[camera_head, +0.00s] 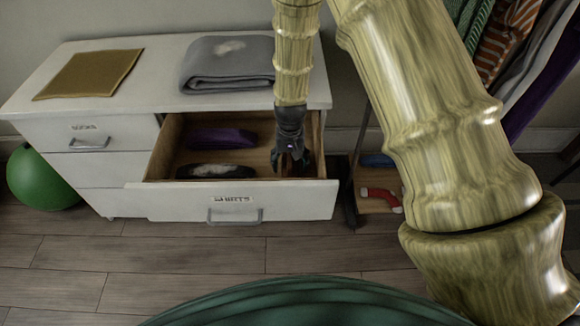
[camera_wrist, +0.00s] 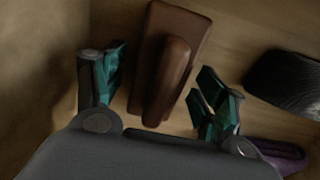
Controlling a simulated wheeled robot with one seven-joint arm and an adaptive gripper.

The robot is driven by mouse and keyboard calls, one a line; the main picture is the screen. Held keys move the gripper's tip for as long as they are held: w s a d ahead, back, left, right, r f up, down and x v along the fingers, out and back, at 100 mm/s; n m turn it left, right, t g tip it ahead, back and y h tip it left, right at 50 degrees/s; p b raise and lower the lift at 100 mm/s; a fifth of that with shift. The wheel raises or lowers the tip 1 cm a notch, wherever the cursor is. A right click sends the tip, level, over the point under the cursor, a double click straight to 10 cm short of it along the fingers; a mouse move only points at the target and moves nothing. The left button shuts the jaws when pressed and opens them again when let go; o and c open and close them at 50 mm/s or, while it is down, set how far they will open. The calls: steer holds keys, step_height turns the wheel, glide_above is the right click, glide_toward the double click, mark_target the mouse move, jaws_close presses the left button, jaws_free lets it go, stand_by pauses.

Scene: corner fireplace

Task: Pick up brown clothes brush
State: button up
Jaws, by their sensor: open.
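The brown clothes brush (camera_wrist: 170,60) lies on the wooden drawer floor in the wrist view, its raised handle facing me. My gripper (camera_wrist: 160,88) is open, with one teal-padded finger on each side of the brush. The near end of the brush sits between the fingers, and neither finger clearly touches it. In the head view my gripper (camera_head: 291,162) reaches down into the right part of the open drawer marked SHIRTS (camera_head: 165,155). There the brush is hidden behind the gripper and drawer front.
The drawer also holds a dark item with a pale patch (camera_head: 215,171) and a purple folded item (camera_head: 222,138). A grey folded cloth (camera_head: 225,75) and a tan cloth (camera_head: 90,74) lie on the white dresser (camera_head: 155,58). A green ball (camera_head: 40,180) is at left.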

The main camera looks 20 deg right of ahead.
mark_target(290, 157)
steer(key=shift+f, duration=0.55)
steer(key=c, duration=1.2)
steer(key=shift+o, duration=0.2)
step_height(290, 157, up, 10)
steer(key=shift+r, duration=0.1)
